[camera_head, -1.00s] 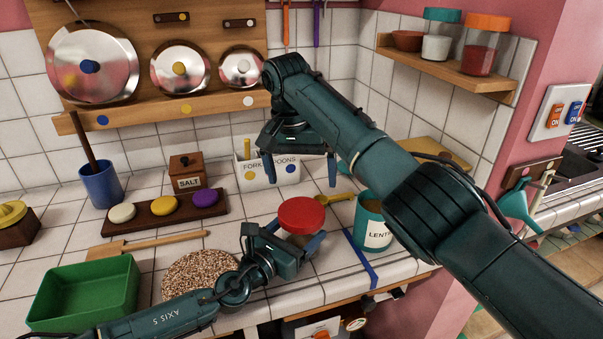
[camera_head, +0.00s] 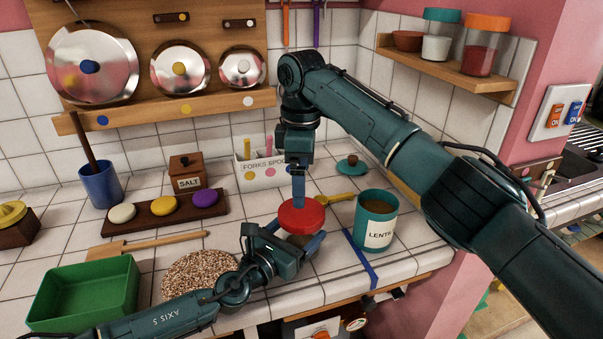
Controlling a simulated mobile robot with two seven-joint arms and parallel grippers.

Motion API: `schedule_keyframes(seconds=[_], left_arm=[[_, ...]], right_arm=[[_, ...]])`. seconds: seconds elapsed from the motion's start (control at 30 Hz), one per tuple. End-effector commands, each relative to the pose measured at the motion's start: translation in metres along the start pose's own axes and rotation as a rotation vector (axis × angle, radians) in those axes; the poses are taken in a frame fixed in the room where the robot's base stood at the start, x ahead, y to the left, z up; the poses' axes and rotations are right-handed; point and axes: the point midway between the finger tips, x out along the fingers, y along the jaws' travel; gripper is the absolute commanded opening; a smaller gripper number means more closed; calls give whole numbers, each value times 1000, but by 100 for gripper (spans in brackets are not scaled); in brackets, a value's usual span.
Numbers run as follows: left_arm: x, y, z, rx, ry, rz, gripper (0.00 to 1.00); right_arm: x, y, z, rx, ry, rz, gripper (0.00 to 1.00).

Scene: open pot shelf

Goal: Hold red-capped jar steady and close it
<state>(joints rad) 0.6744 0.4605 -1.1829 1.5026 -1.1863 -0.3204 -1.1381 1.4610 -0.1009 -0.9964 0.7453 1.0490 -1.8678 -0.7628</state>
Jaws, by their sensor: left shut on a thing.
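The red cap (camera_head: 303,217) sits on top of the jar (camera_head: 299,239) on the tiled counter. Only a little of the jar's body shows below the cap. My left gripper (camera_head: 294,241) is shut on the jar from the front left, with a blue finger along its right side. My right gripper (camera_head: 299,190) points straight down over the cap. Its blue fingers are seen edge-on, one in front of the other, with tips at the cap's back edge in the picture. I cannot tell whether they touch the cap or how far apart they are.
A teal lentil jar (camera_head: 375,222) stands open close to the right, its teal lid (camera_head: 351,167) behind it. A yellow spoon (camera_head: 335,198) lies between. The forks and spoons box (camera_head: 262,172) is behind. A woven round mat (camera_head: 200,272) and green tray (camera_head: 85,292) are left.

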Motion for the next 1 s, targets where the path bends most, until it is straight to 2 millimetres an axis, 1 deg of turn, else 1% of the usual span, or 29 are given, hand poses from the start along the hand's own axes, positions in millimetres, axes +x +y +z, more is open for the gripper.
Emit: schedule_keyframes(seconds=[0.23, 0.33, 0.47, 0.6, 0.73, 0.9, 1.0], left_arm=[[0, 0, 0, 1, 1, 1, 12], [0, 0, 0, 1, 1, 1, 12], [0, 0, 0, 1, 1, 1, 12], [0, 0, 0, 1, 1, 1, 12], [0, 0, 0, 1, 1, 1, 12], [0, 0, 0, 1, 1, 1, 12], [0, 0, 0, 1, 1, 1, 12]], right_arm=[[0, 0, 0, 3, 0, 1, 100], [5, 0, 0, 4, -1, 0, 100], [22, 0, 1, 5, -1, -2, 100], [44, 0, 0, 5, -2, -2, 100], [62, 0, 0, 5, -2, -1, 100], [77, 0, 0, 5, -1, 0, 100], [80, 0, 0, 5, 0, 1, 100]])
